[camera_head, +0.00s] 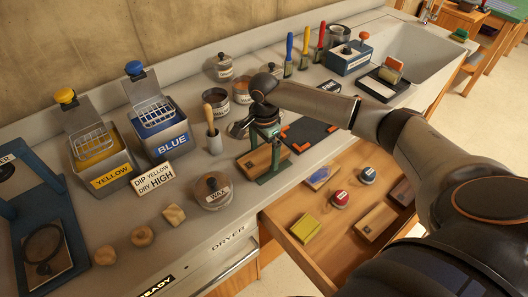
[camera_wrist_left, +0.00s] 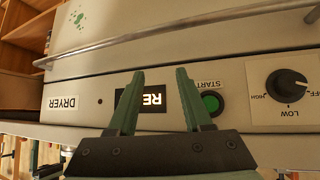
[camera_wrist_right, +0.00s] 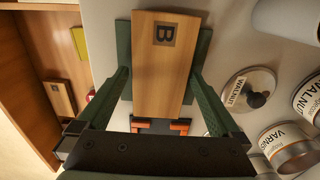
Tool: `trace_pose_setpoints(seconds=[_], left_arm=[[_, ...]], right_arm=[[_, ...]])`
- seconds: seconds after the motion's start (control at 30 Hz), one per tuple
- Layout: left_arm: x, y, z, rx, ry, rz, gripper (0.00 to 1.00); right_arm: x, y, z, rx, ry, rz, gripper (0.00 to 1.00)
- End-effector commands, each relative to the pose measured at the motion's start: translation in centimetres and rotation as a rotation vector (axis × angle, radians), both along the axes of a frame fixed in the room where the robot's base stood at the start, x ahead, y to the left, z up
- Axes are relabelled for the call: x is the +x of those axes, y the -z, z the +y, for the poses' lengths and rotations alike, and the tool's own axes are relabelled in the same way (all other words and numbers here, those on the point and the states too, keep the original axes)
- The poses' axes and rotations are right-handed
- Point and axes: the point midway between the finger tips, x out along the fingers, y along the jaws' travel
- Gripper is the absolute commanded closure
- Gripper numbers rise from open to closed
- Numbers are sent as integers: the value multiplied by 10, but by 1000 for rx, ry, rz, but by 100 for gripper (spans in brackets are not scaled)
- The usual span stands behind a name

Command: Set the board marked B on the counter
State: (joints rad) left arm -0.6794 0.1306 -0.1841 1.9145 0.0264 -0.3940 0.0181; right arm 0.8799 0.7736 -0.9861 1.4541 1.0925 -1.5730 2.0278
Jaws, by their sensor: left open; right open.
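The board marked B (camera_wrist_right: 165,60) is a light wooden block with a dark B label.
The open drawer (camera_head: 285,222) holds a labelled wooden board (camera_head: 375,221), a brown block (camera_head: 402,192), a yellow block (camera_head: 305,228) and tins. A wax jar (camera_head: 213,190), a brush cup (camera_head: 214,140) and several cans stand near my right gripper. A sink (camera_head: 405,55) lies beyond.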

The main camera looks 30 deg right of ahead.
Motion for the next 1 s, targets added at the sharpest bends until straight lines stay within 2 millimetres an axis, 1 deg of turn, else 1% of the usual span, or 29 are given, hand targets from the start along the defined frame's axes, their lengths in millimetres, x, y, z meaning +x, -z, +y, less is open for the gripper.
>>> trace_pose_setpoints(seconds=[0.17,0.4,0.53,0.7,1.0], left_arm=[[0,3,0,0,0,-1,50],[0,2,0,1,1,-1,50],[1,2,0,1,1,-1,50],[1,3,0,1,1,-1,50],[1,3,0,1,1,-1,50]], right_arm=[[1,-27,0,0,0,-6,0],[1,-81,0,1,0,-6,0],[1,-102,1,2,0,-5,0],[0,-117,1,1,0,-2,0],[0,-120,0,1,0,-1,0]])
